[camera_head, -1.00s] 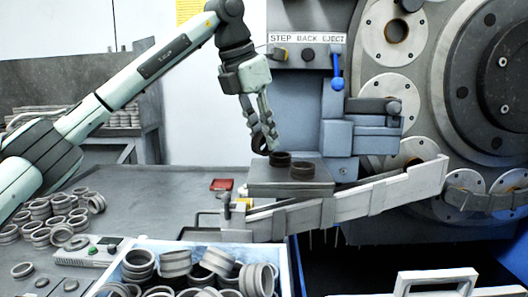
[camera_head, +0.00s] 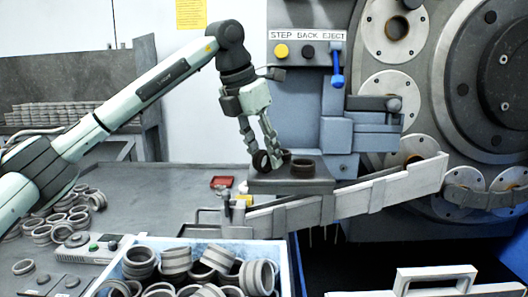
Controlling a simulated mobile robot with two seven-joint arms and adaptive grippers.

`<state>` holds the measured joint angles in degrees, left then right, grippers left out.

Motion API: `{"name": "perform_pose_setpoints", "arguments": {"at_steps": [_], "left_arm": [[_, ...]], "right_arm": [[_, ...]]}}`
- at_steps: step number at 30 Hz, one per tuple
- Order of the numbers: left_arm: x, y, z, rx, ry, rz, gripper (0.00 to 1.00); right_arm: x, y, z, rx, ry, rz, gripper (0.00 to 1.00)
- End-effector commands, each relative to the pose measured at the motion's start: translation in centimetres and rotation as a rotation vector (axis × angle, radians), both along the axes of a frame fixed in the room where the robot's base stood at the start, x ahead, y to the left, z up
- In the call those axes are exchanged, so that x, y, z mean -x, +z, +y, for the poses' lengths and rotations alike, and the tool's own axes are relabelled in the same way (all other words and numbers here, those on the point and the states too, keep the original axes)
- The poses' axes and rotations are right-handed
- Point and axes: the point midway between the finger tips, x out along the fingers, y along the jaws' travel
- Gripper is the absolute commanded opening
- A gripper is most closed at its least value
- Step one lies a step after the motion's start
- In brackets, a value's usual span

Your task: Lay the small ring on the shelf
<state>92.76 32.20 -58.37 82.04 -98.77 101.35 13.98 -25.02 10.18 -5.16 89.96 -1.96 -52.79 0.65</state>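The shelf (camera_head: 290,184) is a dark grey block in front of the machine. One dark ring (camera_head: 302,168) lies flat on it towards the right. My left gripper (camera_head: 265,157) is over the left part of the shelf, fingers pointing down. A small dark ring (camera_head: 261,161) sits tilted between its fingertips, low at the shelf's left edge; whether it touches the top is unclear. The fingers appear shut on it. The right fingertip hides the shelf area between the two rings. My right gripper is not in view.
A blue-white bin (camera_head: 284,270) full of rings stands in front. Loose rings (camera_head: 78,218) lie on the table at left. A sloping metal chute (camera_head: 345,200) runs beside the shelf. The machine panel with a blue lever (camera_head: 338,82) rises behind, close to the gripper.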

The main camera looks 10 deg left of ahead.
Motion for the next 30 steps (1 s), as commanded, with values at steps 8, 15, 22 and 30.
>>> {"name": "perform_pose_setpoints", "arguments": {"at_steps": [8,15,22,30], "left_arm": [[0.0,0.1,0.0,0.0,0.0,0.0,0.41],[0.8,2.7,0.5,0.001,0.0,-0.004,0.41],[2.4,7.4,1.6,0.002,-0.001,-0.004,0.41],[3.6,10.9,2.4,0.002,0.0,-0.001,0.41]], "right_arm": [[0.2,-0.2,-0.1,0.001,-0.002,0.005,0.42],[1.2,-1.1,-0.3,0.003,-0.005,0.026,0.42],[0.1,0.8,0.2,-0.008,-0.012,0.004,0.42],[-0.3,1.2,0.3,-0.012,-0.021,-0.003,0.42]]}}
